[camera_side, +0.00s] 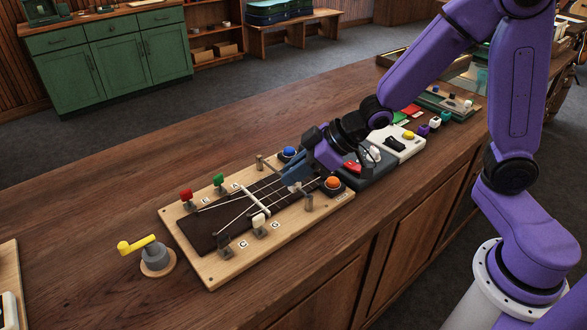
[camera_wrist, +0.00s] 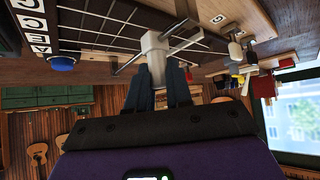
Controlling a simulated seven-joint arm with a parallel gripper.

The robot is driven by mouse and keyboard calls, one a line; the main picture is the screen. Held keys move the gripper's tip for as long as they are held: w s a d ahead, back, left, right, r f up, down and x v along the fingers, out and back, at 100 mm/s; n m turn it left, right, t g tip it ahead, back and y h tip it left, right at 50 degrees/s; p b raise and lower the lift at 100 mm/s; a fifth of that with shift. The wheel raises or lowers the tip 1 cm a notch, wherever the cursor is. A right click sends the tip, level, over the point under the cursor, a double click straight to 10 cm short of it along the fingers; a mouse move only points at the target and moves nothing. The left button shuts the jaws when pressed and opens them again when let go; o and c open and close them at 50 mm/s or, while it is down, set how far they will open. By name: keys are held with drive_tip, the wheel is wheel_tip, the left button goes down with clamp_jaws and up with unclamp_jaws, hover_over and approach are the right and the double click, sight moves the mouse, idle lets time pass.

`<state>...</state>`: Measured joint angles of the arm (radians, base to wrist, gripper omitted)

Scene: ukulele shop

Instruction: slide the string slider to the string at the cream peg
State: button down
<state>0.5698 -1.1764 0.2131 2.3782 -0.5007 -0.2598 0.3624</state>
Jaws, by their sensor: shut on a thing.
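The wooden string board (camera_side: 215,270) lies on the counter, with a dark fretboard and several strings. The cream peg (camera_side: 258,228) stands at its front edge, beside a black peg (camera_side: 224,242). Red (camera_side: 186,195) and green (camera_side: 219,181) pegs stand at the far edge. My gripper (camera_side: 295,180) is low over the board's right end, between two metal posts. In the wrist view its fingers are shut on the pale grey string slider (camera_wrist: 154,48), which sits on a thin metal rail (camera_wrist: 126,66). The fingers partly hide the slider; which string it meets is unclear.
A blue button (camera_side: 289,152) and an orange button (camera_side: 333,182) flank the board's right end. A grey crank with a yellow handle (camera_side: 138,244) stands front left. Dark and white boxes (camera_side: 405,146) stand close on the right. The counter behind the board is clear.

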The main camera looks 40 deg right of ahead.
drive_tip(key=c, duration=1.1)
unclamp_jaws()
drive_tip(key=shift+s+a, duration=0.15)
drive_tip(key=shift+s, duration=0.05)
drive_tip(key=shift+o, duration=0.2)
drive_tip(key=shift+w, duration=0.15)
drive_tip(key=shift+w, duration=1.4)
drive_tip(key=shift+d+r, duration=0.25)
drive_tip(key=s+d+r+t, duration=0.1)
drive_tip(key=s+d+r, duration=0.1)
drive_tip(key=r, duration=0.5)
drive_tip(key=s+d+r+t+y, duration=0.1)
drive_tip(key=s+d+r+t, duration=0.1)
drive_tip(key=r, duration=0.6)
drive_tip(key=s+d, duration=0.1)
drive_tip(key=s, duration=0.1)
drive_tip(key=shift+s+d, duration=0.2)
drive_tip(key=shift+s, duration=0.15)
